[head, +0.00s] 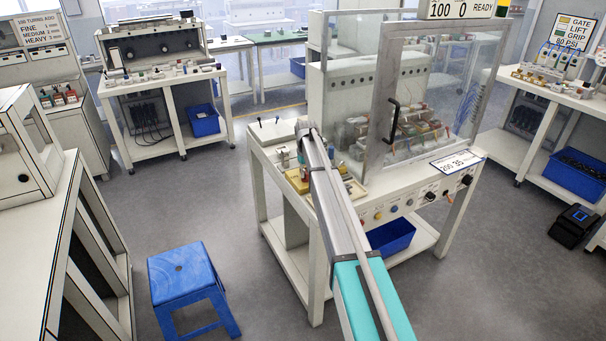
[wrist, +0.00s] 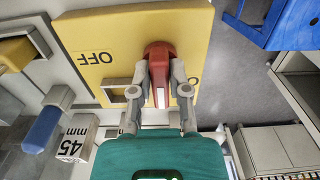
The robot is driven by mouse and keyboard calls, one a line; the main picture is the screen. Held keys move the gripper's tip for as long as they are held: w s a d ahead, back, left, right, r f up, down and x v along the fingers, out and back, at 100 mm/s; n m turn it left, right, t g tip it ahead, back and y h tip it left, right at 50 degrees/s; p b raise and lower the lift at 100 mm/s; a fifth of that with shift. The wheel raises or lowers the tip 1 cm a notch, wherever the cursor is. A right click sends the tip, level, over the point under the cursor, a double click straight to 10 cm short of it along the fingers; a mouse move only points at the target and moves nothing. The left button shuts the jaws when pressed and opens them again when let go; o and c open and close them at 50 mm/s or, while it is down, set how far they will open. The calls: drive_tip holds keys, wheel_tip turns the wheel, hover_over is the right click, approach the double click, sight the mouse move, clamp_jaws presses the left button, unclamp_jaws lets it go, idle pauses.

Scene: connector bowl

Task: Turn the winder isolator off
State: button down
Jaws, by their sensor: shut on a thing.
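The winder isolator is a yellow plate (wrist: 90,35) with a red handle (wrist: 158,58) that has a white stripe. In the wrist view the word OFF reads upside down to the left of the handle, and part of another marking shows to its right, behind a finger. The handle points straight up and down in the picture, between the two markings. My gripper (wrist: 160,78) is shut on the red handle, one finger on each side. In the head view the yellow plate (head: 297,181) sits at the near left corner of the winder bench, and my arm hides the handle.
A blue stool (head: 180,272) stands on the floor left of the bench. A clear guard (head: 440,90) rises behind the bench's front panel.

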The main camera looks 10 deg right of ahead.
drive_tip(key=shift+a, duration=0.15)
drive_tip(key=m, duration=0.4)
drive_tip(key=shift+s, duration=0.1)
drive_tip(key=m, duration=0.4)
drive_tip(key=shift+m, duration=0.4)
drive_tip(key=m, duration=0.4)
drive_tip(key=shift+m, duration=0.3)
drive_tip(key=shift+s+d+m, duration=0.1)
drive_tip(key=shift+d+m, duration=0.05)
drive_tip(key=shift+m, duration=0.95)
drive_tip(key=shift+d+m, duration=0.1)
drive_tip(key=shift+m, duration=1)
drive_tip(key=c, duration=0.6)
unclamp_jaws()
